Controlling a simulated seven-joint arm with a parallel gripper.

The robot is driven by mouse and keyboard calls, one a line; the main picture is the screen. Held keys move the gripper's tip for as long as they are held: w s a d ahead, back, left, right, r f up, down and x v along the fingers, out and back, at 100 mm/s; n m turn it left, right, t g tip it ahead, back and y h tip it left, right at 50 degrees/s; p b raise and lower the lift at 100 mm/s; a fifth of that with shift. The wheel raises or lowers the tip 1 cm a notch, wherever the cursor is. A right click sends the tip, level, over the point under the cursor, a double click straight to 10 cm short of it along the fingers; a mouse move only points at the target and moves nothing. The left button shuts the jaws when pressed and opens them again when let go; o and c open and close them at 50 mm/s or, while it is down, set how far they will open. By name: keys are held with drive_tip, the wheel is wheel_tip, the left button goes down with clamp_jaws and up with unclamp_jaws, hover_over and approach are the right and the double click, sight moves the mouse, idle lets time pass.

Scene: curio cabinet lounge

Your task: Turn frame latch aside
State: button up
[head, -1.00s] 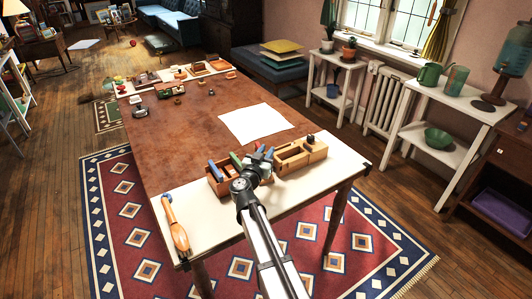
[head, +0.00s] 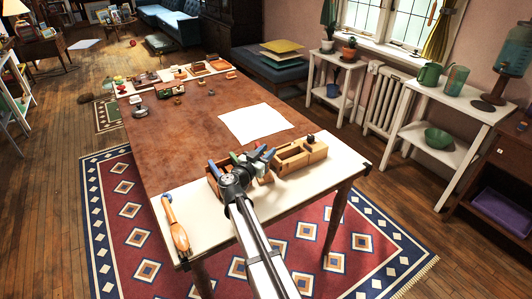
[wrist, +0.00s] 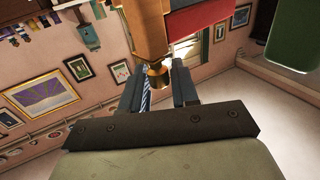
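My gripper (head: 258,158) is over the near white end of the table, among wooden boxes, in the head view. In the wrist view its two grey fingers (wrist: 156,92) stand apart. A wooden post with a brass end (wrist: 154,76) reaches down between or just beyond the fingertips; I cannot tell whether they touch it. A red block (wrist: 196,20) and a green block (wrist: 294,35) are beyond. I cannot clearly make out a frame latch in either view; the brass end may belong to it.
An open wooden box (head: 300,155) stands right of my gripper, and another wooden box (head: 214,187) is partly hidden behind it. An orange-handled tool (head: 175,228) lies at the left. A white sheet (head: 255,123) lies mid-table. Small items line the far end; the brown middle is mostly clear.

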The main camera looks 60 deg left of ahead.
drive_tip(key=shift+o, duration=1.1)
drive_tip(key=shift+s, duration=0.1)
drive_tip(key=v, duration=1.3)
drive_tip(key=shift+s+d, duration=0.15)
drive_tip(key=shift+s, duration=0.15)
drive_tip(key=shift+w+r, duration=0.1)
